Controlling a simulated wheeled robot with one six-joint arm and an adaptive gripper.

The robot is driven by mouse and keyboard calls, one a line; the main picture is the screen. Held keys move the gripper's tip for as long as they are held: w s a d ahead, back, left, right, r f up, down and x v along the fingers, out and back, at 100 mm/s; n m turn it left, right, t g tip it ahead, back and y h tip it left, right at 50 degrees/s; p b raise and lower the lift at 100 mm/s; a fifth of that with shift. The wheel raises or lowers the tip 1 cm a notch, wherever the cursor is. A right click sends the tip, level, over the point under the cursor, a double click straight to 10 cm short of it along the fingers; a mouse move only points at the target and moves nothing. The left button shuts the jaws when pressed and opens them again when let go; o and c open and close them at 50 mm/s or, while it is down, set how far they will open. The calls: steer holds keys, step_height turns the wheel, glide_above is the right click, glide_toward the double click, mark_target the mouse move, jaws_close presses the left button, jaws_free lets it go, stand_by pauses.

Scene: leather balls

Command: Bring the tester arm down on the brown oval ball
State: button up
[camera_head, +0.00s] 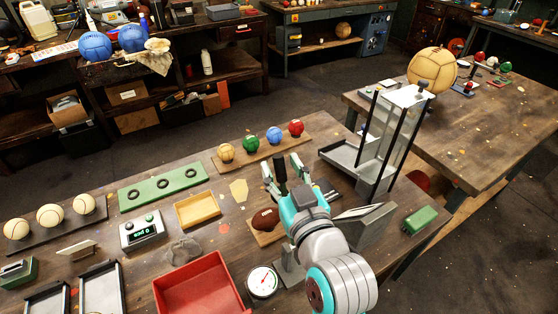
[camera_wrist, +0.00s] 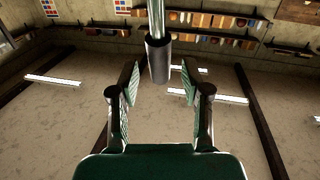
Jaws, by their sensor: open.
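The brown oval ball (camera_head: 264,219) lies on a wooden base on the near workbench, just left of my gripper. My gripper (camera_head: 282,166) is open above the bench, its fingers pointing away from the camera. The tester arm's dark handle (camera_head: 280,173) shows upright by the fingers. In the wrist view the tester arm is a metal rod with a dark grip (camera_wrist: 158,60), near and between the open fingertips of my gripper (camera_wrist: 159,82). I cannot tell whether they touch. The tester's lower part is mostly hidden by my arm.
A round dial gauge (camera_head: 262,281) and a red tray (camera_head: 197,286) are at the front. A yellow tray (camera_head: 198,210) lies left of the ball. A rack with several small coloured balls (camera_head: 274,135) is behind. A tall metal frame (camera_head: 388,140) stands to the right.

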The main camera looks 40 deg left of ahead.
steer(key=shift+x, duration=1.1)
jaws_close()
steer(key=shift+a, duration=0.15)
